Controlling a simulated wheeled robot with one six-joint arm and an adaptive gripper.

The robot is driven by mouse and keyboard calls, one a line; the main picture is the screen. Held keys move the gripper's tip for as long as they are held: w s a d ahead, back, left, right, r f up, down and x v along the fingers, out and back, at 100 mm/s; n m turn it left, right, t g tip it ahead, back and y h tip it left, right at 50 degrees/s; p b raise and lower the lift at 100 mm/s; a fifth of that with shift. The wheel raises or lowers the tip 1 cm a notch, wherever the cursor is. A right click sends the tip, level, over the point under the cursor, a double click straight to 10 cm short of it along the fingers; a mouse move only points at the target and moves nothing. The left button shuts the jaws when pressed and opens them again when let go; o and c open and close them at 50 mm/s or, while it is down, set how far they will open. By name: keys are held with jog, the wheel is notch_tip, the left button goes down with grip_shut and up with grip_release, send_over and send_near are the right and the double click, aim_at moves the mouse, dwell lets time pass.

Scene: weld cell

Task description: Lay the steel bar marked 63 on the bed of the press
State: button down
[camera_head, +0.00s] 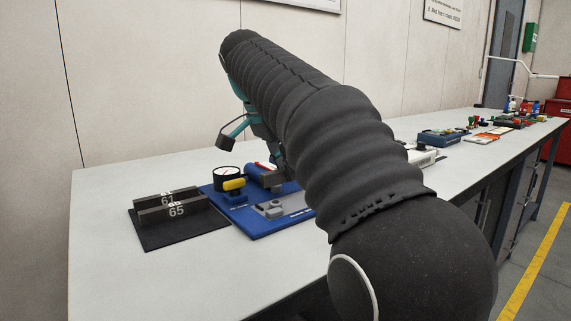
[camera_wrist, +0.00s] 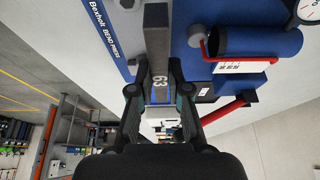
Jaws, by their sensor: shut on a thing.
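The steel bar marked 63 (camera_wrist: 157,42) is a dark grey bar with a white number, clamped between the two black fingers of my gripper (camera_wrist: 160,92) in the wrist view. The press has a blue base plate (camera_head: 255,227) with white lettering, a round gauge (camera_head: 227,177), a yellow part and a blue cylinder (camera_wrist: 255,42). In the wrist view the bar overlaps the press's blue plate; I cannot tell whether it touches the bed. In the head view my arm hides most of my gripper and part of the press.
A black mat (camera_head: 160,237) left of the press holds two more dark bars, the front one marked 65 (camera_head: 178,212). A white table (camera_head: 110,285) carries everything. Further right along it stand a blue box (camera_head: 440,138) and several small items. A wall is behind.

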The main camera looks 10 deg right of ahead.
aim_at(283, 177)
jog(key=shift+f+b, duration=1)
jog(key=shift+f, duration=0.8)
jog(key=shift+s+f+p, duration=0.1)
jog(key=shift+p, duration=0.2)
dwell(0.3)
jog(key=c, duration=1.1)
grip_release()
jog(key=shift+o, duration=0.2)
jog(key=shift+a, duration=0.1)
jog(key=shift+r+p, duration=2.45)
jog(key=shift+r, duration=1.05)
